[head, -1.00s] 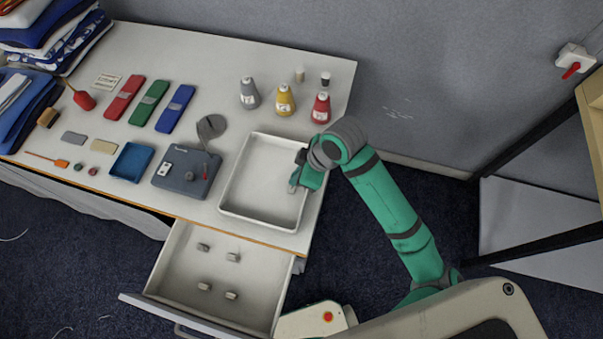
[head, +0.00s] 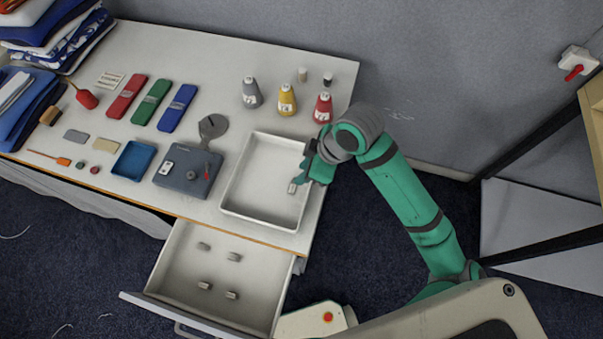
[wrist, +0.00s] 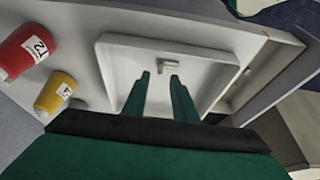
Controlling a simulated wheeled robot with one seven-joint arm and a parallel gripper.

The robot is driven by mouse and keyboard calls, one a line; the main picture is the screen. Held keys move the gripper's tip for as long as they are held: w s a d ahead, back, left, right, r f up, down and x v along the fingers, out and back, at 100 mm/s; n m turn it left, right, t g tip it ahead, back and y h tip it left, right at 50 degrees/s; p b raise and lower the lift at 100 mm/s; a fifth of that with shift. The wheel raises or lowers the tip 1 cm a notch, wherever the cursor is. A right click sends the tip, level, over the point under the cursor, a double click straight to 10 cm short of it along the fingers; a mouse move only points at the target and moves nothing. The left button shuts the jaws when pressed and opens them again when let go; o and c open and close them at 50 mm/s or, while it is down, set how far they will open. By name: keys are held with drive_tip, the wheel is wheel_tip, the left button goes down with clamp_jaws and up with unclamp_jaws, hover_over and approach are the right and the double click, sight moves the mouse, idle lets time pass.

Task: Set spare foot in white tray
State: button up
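The white tray (head: 229,203) sits at the right end of the table. A small grey spare foot (head: 292,188) lies in it near the right wall; it also shows in the wrist view (wrist: 168,66), apparently on the tray floor. My gripper (head: 302,178) is at the tray's right side, close to the foot. In the wrist view its two green fingers (wrist: 160,78) are apart with nothing between them, and the foot lies just beyond their tips.
The open drawer (head: 185,285) below the table front holds several similar grey feet (head: 233,257). Grey, yellow and red cones (head: 323,108) stand behind the tray. A dark grey machine (head: 188,175) with a round plate stands just left of the tray.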

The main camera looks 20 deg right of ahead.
drive_tip(key=v, duration=0.7)
drive_tip(key=shift+a, duration=0.1)
